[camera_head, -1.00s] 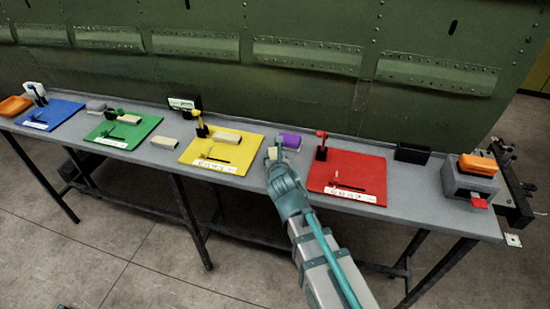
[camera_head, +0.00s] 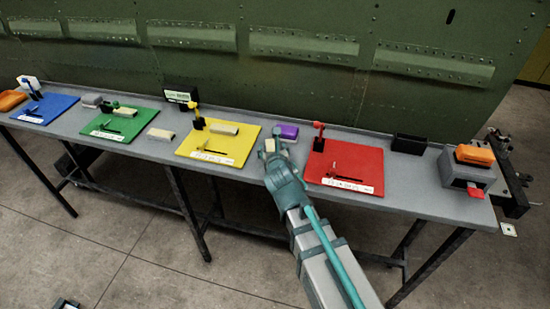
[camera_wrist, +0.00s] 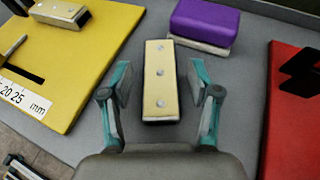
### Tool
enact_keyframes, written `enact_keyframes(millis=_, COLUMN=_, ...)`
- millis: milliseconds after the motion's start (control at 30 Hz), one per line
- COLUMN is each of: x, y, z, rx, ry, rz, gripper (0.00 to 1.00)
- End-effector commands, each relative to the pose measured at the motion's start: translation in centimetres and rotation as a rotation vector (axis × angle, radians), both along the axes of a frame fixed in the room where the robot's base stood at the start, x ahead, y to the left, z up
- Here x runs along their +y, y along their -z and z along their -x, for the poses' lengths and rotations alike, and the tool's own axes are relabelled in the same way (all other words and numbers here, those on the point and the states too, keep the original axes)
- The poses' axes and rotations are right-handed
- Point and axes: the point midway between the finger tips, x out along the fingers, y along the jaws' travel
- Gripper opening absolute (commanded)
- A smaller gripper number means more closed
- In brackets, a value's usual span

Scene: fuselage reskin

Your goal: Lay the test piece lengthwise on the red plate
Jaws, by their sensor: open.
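The test piece, a pale yellow bar with several metal dots along its top (camera_wrist: 160,90), lies on the grey bench between the yellow plate (camera_wrist: 70,85) and the red plate (camera_wrist: 290,110). My gripper (camera_wrist: 161,84) is open, with one finger on each side of the bar and a visible gap to each. In the head view my gripper (camera_head: 271,148) is left of the red plate (camera_head: 350,158) and mostly hides the bar. The red plate bears a red-topped black post (camera_head: 319,138), a dark slot and a white label strip.
A purple block (camera_wrist: 204,22) sits on a pale piece just beyond the bar, to the right. Another pale bar (camera_wrist: 62,12) lies on the yellow plate. A black box (camera_head: 408,144) and a grey device with an orange top (camera_head: 468,172) stand right of the red plate.

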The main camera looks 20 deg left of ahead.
Motion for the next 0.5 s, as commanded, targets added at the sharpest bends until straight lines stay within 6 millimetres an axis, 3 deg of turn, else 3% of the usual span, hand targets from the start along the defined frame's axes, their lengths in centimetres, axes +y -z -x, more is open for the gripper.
enact_keyframes(millis=267, x=-2.9, y=-2.0, z=4.5, rx=-0.002, ry=-0.001, rz=-0.001, gripper=0.62)
enact_keyframes(millis=500, x=-2.8, y=-1.8, z=4.4, rx=-0.006, ry=0.007, rz=-0.002, gripper=0.62)
